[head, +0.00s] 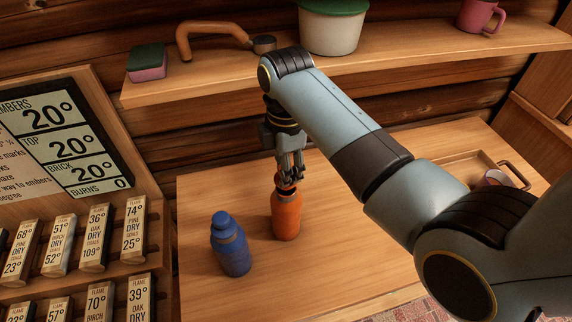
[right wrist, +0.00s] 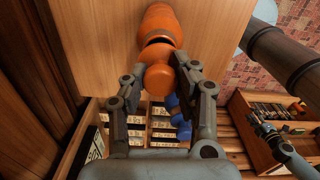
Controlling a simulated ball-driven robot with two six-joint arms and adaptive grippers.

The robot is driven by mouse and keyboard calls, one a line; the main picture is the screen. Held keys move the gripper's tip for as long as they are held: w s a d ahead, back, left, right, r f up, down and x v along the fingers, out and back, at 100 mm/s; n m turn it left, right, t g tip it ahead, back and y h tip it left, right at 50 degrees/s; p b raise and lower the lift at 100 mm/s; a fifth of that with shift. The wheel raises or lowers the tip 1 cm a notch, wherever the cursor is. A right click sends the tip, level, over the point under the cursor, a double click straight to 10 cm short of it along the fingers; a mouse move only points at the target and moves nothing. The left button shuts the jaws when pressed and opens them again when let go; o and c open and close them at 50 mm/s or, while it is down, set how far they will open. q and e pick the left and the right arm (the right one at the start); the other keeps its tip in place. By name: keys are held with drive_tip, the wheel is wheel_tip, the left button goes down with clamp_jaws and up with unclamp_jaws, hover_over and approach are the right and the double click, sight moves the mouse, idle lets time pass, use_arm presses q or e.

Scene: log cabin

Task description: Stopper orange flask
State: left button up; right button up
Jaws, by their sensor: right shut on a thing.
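The orange flask (head: 286,218) stands upright on the wooden table, and its body also shows at the top of the right wrist view (right wrist: 160,22). My right gripper (head: 287,174) is above it, shut on an orange stopper (right wrist: 158,76). The stopper is at the flask's mouth. A dark opening shows between stopper and neck, so the stopper does not look seated; whether they touch I cannot tell. In the right wrist view, what looks like my left gripper (right wrist: 266,131) is at the far right, too small to read.
A blue flask (head: 232,252) with a blue top stands just left of the orange one. A wooden tray (head: 462,168) lies on the table at right. A shelf (head: 405,62) above holds a sponge (head: 147,63), a tub (head: 332,30) and a mug (head: 476,15). The front table is clear.

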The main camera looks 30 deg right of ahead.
drive_tip(key=shift+f+b, duration=0.35)
drive_tip(key=shift+f, duration=1.1)
idle(0.4)
drive_tip(key=o, duration=1)
wheel_tip(320, 180, up, 12)
idle(0.4)
